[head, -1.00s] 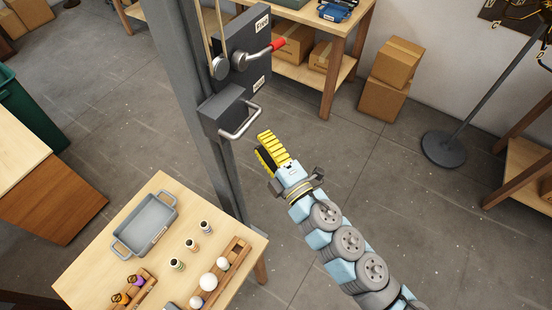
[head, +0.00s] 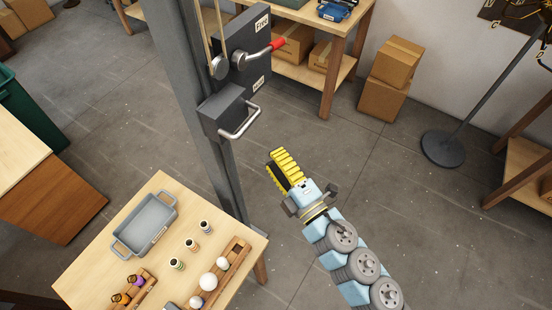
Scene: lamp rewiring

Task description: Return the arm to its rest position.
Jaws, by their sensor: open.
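My gripper (head: 279,171) shows in the head view with yellow ribbed fingers, on the end of my pale blue and grey arm. It is open and I see nothing between its fingers. It is in free space over the floor, to the right of the grey post (head: 212,125) and below the metal handle (head: 241,123). It touches nothing that I can see.
A light wood table (head: 95,262) at lower left bears a grey tray (head: 146,226), small cylinders (head: 191,244) and a wooden rack (head: 240,250) with white bulbs. A box with a red-tipped lever (head: 277,45) is on the post. Cardboard boxes (head: 392,78) and a lamp base (head: 443,149) stand behind. The floor between is clear.

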